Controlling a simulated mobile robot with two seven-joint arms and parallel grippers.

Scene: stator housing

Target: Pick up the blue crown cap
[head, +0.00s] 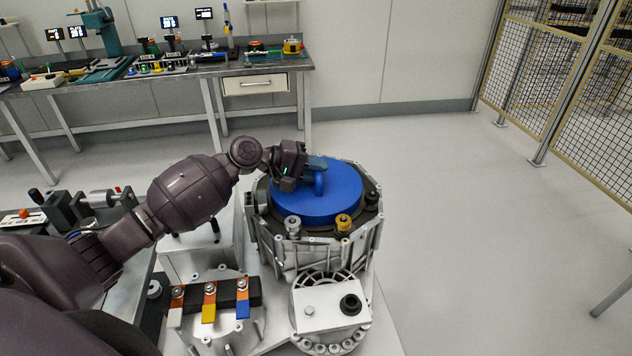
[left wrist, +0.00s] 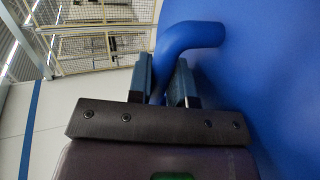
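The blue crown cap (head: 318,206) is a thick round disc with an arched handle (head: 320,183) on top. It lies on top of the metal stator housing (head: 318,258). My left gripper (head: 313,165) is at the handle, coming in from the left. In the left wrist view, the two fingers (left wrist: 162,84) stand on either side of one leg of the handle (left wrist: 192,38), close against it, with no clear gap. The gripper looks shut on the handle. The cap's flat face (left wrist: 275,90) fills the right of that view. My right gripper is not in view.
Grey and yellow knobs (head: 343,223) stand on the housing's front rim. A block with white, yellow and blue tabs (head: 209,294) is at the front left. A workbench (head: 160,75) runs along the back wall. The floor to the right is clear up to a mesh fence (head: 560,90).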

